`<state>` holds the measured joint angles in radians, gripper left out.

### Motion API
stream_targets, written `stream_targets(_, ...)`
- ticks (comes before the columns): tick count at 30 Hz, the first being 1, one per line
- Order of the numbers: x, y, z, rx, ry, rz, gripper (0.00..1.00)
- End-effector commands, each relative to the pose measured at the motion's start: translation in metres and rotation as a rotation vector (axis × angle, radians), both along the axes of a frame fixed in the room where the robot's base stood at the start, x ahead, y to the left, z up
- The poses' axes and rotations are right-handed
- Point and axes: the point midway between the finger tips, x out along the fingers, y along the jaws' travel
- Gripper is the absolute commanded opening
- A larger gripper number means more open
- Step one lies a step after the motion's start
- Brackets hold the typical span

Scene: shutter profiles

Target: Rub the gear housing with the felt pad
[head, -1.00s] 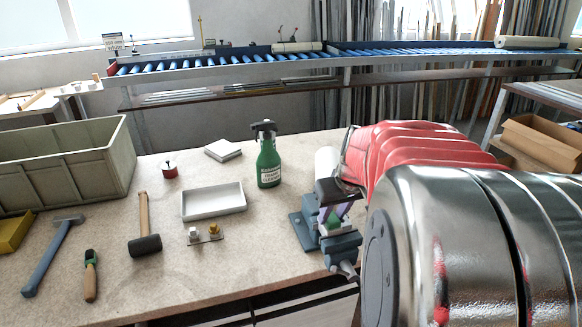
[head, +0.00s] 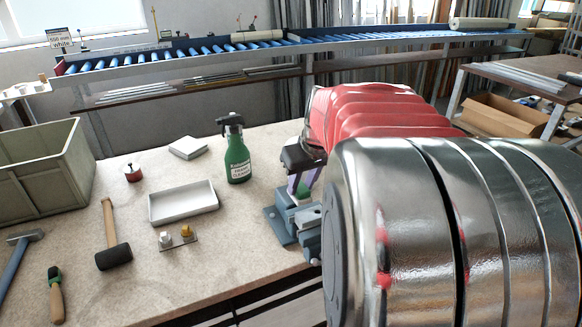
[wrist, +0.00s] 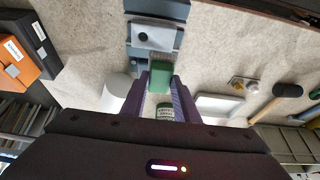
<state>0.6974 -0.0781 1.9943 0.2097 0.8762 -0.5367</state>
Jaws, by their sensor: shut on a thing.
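My gripper (wrist: 160,90) has its purple fingers closed on a green block, which looks like the felt pad (wrist: 160,72). The pad also shows below the gripper in the head view (head: 304,190). A light grey block with a dark round hole, which looks like the gear housing (wrist: 157,37), sits in the blue-grey vise (wrist: 155,10) just beyond the pad. In the head view the vise (head: 279,222) stands at the bench's right edge, partly hidden by my arm. I cannot tell whether pad and housing touch.
A green spray bottle (head: 237,160) stands left of my gripper. A white tray (head: 183,203), a small plate with two knobs (head: 178,238), a mallet (head: 113,256) and a grey crate (head: 40,172) lie further left. A white cylinder (wrist: 117,92) is close beside my fingers.

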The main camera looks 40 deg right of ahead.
Motion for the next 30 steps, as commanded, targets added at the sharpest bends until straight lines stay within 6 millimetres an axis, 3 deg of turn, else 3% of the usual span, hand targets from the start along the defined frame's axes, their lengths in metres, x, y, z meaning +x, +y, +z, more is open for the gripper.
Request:
stream_targets(13, 0.003, 0.003, 0.037, -0.002, -0.001, 0.009, 0.07)
stream_targets(30, 0.003, 0.004, 0.039, 0.0, 0.0, 0.011, 0.07)
